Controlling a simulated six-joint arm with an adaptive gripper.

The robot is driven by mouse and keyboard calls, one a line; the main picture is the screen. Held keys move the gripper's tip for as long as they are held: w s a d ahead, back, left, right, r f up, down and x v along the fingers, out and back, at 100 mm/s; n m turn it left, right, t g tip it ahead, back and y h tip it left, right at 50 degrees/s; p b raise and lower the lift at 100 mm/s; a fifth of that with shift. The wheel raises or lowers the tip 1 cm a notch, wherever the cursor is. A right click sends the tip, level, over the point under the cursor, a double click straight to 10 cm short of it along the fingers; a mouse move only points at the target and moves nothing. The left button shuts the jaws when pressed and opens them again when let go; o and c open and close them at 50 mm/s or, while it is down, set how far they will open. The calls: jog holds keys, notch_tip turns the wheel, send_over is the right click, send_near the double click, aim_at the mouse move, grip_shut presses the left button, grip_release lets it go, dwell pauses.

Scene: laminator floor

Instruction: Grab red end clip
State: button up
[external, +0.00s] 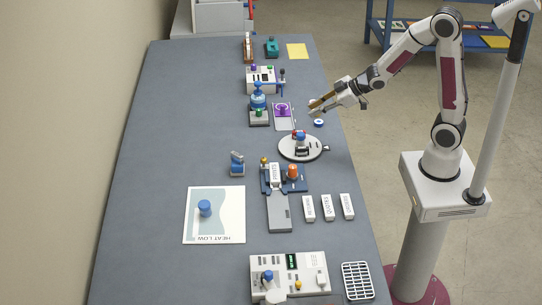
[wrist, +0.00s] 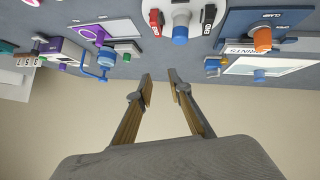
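The red end clip (wrist: 155,21) shows at the top of the wrist view, at the left side of a white round plate with a blue knob (wrist: 180,36). A black clip (wrist: 208,18) sits on the plate's other side. In the external view the red clip is a tiny red patch (external: 296,134) on the round turntable (external: 291,153), partly hidden by the blue knob. My gripper (external: 314,107) is near the table's right edge, farther back than the turntable. In the wrist view its fingers (wrist: 160,78) are apart with nothing between them, and the clip is clear of them.
A small blue-and-white disc (external: 319,123) lies between my gripper and the turntable. A purple-marked plate (external: 283,120) and a blue valve unit (external: 258,104) stand to the left. A clamp fixture with an orange knob (external: 292,171) stands nearer the front. The table's left side is mostly clear.

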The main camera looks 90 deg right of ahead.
jog(key=d+f, duration=0.1)
jog(key=f, duration=0.1)
jog(key=d+f+t+y, duration=0.1)
jog(key=f, duration=0.1)
jog(key=w+d+f+t, duration=0.1)
jog(key=f, duration=0.1)
jog(key=shift+f+y, duration=0.4)
jog(key=shift+s+d+f+t+y, duration=0.1)
jog(key=shift+s+f+t+y, duration=0.15)
jog(key=shift+f, duration=0.45)
jog(key=shift+s+f+t+y, duration=0.2)
jog(key=shift+f+t+y, duration=0.15)
jog(key=shift+f+t, duration=0.1)
jog(key=shift+w, duration=0.1)
jog(key=shift+x, duration=1.2)
jog(key=shift+w+f, duration=0.1)
jog(key=shift+f, duration=0.05)
